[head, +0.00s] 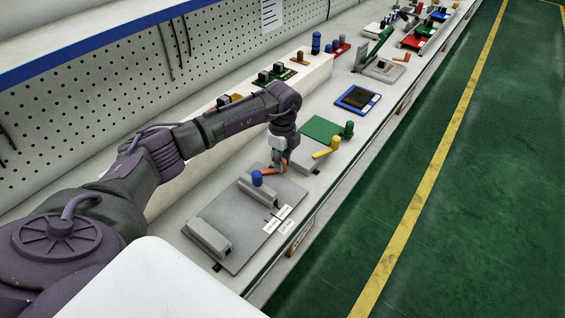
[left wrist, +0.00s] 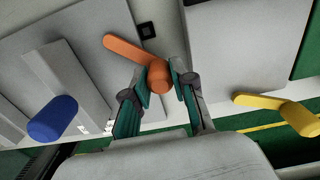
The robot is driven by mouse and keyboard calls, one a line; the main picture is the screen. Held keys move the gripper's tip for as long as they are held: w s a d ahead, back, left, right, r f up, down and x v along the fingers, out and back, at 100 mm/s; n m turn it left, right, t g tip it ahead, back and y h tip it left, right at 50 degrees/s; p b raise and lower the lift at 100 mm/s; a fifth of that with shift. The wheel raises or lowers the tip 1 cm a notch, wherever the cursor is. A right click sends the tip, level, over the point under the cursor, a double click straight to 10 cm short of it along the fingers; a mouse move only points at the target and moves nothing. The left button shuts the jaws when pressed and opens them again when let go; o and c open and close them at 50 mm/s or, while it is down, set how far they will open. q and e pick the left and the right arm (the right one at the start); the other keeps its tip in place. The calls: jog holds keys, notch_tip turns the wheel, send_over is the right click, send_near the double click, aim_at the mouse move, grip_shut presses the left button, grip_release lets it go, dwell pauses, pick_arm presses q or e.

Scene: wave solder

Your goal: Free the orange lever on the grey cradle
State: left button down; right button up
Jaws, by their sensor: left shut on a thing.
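The orange lever (head: 268,171) lies at the far end of the grey cradle (head: 218,212), beside the blue knob. In the left wrist view the orange lever (left wrist: 135,52) has a flat arm reaching up and left from a rounded end. My left gripper (head: 280,164) points down over this lever. In the left wrist view my left gripper (left wrist: 161,80) has its two green-padded fingers on either side of the rounded end, shut on it. The fingers hide part of the lever in the head view. My right gripper is not in view.
A blue knob (head: 257,178) stands on the grey cradle's bar. A yellow lever (head: 326,148) and a green board (head: 322,128) sit just beyond. A blue-framed tray (head: 358,99) is farther along. A perforated wall (head: 110,85) runs behind the bench.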

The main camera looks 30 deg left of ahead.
pick_arm(q)
jog(key=shift+w+a+n, duration=0.2)
jog(key=shift+n, duration=0.2)
jog(key=shift+r, duration=0.1)
jog(key=c, duration=0.9)
grip_release()
jog(key=shift+c, duration=0.2)
notch_tip(320, 180, up, 12)
